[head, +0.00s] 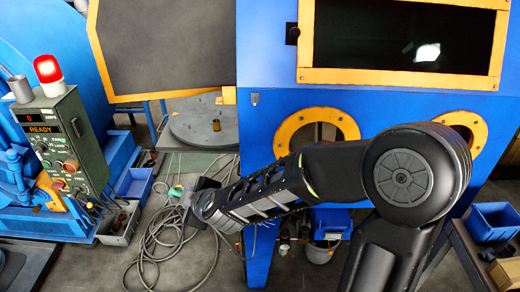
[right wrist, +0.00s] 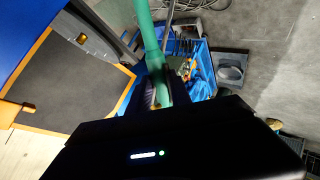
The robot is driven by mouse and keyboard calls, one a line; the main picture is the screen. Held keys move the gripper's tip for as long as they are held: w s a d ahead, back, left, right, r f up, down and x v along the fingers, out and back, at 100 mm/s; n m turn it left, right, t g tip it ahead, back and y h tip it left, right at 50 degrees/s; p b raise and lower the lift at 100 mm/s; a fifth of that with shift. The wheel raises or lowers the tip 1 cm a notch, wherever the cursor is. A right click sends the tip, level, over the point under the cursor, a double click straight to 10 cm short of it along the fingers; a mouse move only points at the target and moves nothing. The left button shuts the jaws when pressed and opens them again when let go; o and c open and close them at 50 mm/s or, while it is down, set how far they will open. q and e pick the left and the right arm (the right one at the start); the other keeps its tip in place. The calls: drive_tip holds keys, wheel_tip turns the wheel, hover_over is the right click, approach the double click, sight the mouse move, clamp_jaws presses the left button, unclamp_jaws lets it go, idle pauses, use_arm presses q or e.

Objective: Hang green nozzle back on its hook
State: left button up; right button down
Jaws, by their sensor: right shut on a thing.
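The green nozzle (right wrist: 148,35) runs up from between the fingers of my right gripper (right wrist: 155,90) in the right wrist view. The gripper is shut on it; the part inside the jaws is mostly hidden. In the head view my right arm reaches across to the left, and a bit of green (head: 176,190) shows by the dark gripper end (head: 192,192), low over the floor. A small grey fitting (head: 254,98), perhaps the hook, is on the blue cabinet front, up and right of the gripper and apart from it. My left gripper is not in view.
A grey hose (head: 160,245) lies coiled on the floor below the gripper. A green control box (head: 62,140) with a red lamp stands left. The blue cabinet (head: 350,105) has orange-ringed ports behind my arm. A round grey table (head: 203,122) holds a small brown part.

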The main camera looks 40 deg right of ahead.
drive_tip(key=s+d+r+m+t+h+b, duration=0.1)
drive_tip(key=d+r+m+t+h+b, duration=0.2)
drive_tip(key=d, duration=0.6)
drive_tip(key=s+d+r+m+t+h+b, duration=0.2)
drive_tip(key=d+r+m+h+b, duration=0.1)
drive_tip(key=d+r+m, duration=0.4)
drive_tip(key=d+m, duration=0.2)
drive_tip(key=m, duration=0.1)
drive_tip(key=shift+s+d+m+t+h, duration=0.15)
drive_tip(key=shift+s+m+t+h, duration=0.15)
drive_tip(key=shift+t+h, duration=0.1)
drive_tip(key=shift+w+d+f+b, duration=0.3)
drive_tip(key=shift+w+d, duration=0.6)
drive_tip(key=shift+w, duration=0.3)
drive_tip(key=shift+w+d+f+b, duration=0.3)
drive_tip(key=shift+w+d, duration=0.65)
drive_tip(key=shift+w, duration=0.25)
drive_tip(key=shift+w+d+f+b, duration=0.3)
drive_tip(key=shift+w+d, duration=0.6)
drive_tip(key=shift+w, duration=0.3)
